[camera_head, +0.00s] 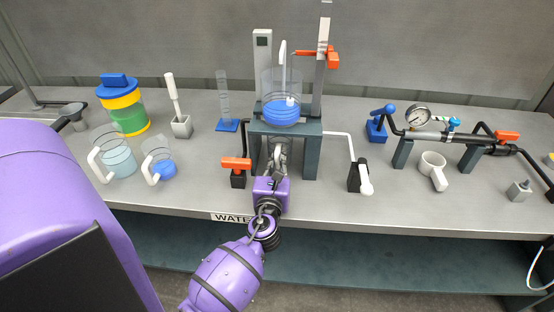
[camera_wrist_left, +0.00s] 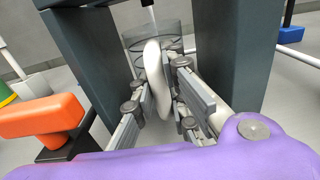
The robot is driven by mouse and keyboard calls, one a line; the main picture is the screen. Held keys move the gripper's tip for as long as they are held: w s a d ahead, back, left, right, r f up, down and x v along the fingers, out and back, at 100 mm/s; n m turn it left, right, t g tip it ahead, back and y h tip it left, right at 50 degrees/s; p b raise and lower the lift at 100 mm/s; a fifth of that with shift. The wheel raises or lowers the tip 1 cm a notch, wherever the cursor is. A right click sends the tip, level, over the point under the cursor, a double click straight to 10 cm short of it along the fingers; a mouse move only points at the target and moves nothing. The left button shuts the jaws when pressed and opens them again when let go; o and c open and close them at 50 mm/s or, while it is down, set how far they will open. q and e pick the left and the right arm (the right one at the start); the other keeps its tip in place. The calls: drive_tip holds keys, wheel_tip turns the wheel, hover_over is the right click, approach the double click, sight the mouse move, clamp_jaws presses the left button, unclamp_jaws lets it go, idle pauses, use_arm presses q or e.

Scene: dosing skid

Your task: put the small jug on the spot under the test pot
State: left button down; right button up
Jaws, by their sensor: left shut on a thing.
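The small jug (camera_wrist_left: 137,48) is clear with a white handle (camera_wrist_left: 156,72). In the left wrist view it stands upright between the dark legs of the stand. My left gripper (camera_head: 277,166) is shut on the handle, with a finger on each side. In the head view the gripper reaches in from the front, beneath the stand, and largely hides the jug. The test pot (camera_head: 282,113), a clear vessel with blue liquid, sits on top of the stand (camera_head: 311,155). The spot beneath is hidden, and I cannot tell whether the jug touches the surface. My right gripper is not in view.
An orange-handled valve (camera_head: 236,164) stands close left of the stand. A white-and-black lever piece (camera_head: 361,178) stands to its right. Two clear jugs (camera_head: 116,162) (camera_head: 163,169) with white handles stand left.

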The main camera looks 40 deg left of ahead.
use_arm(q)
drive_tip(key=shift+w+d, duration=0.15)
drive_tip(key=shift+d, duration=0.05)
drive_tip(key=c, duration=2.2)
unclamp_jaws()
drive_tip(key=shift+f, duration=0.2)
drive_tip(key=o, duration=0.5)
drive_tip(key=shift+a+r, duration=0.1)
drive_tip(key=shift+c, duration=0.2)
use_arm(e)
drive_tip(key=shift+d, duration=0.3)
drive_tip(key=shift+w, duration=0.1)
use_arm(q)
drive_tip(key=shift+r, duration=0.3)
drive_tip(key=v, duration=0.5)
drive_tip(key=b+v, duration=0.1)
drive_tip(key=v, duration=0.4)
drive_tip(key=shift+s+f, duration=0.25)
drive_tip(key=shift+s, duration=0.05)
drive_tip(key=shift+s+d+r, duration=0.1)
drive_tip(key=shift+s+d, duration=0.35)
drive_tip(key=shift+s, duration=0.1)
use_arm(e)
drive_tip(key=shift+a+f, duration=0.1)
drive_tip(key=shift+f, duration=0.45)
